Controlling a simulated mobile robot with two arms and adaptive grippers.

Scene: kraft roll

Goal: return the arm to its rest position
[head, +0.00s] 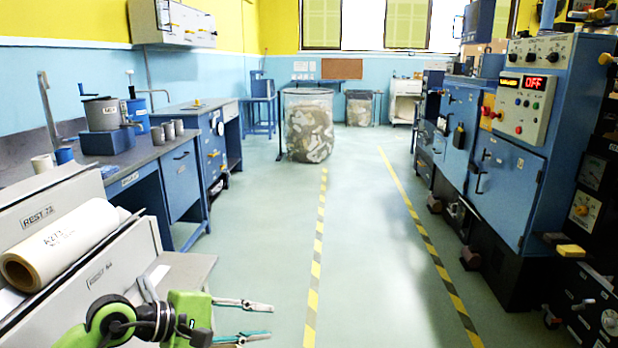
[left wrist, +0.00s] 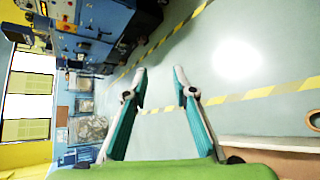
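My left gripper (head: 268,320) is at the bottom of the head view, in front of the roll stand, with its two fingers apart and nothing between them. In the left wrist view the fingers of this gripper (left wrist: 160,73) also stand apart, with only floor between the tips. The cream kraft roll (head: 70,242) lies on a grey stand (head: 148,240) at the lower left, marked "REST 72". The gripper is to the right of the roll and apart from it. My right gripper is not in view.
Blue workbenches (head: 180,180) with cans run along the left wall. Blue machines (head: 507,190) line the right side. A clear bin of scrap (head: 309,130) stands at the back. The floor between yellow-black stripes (head: 318,240) is clear.

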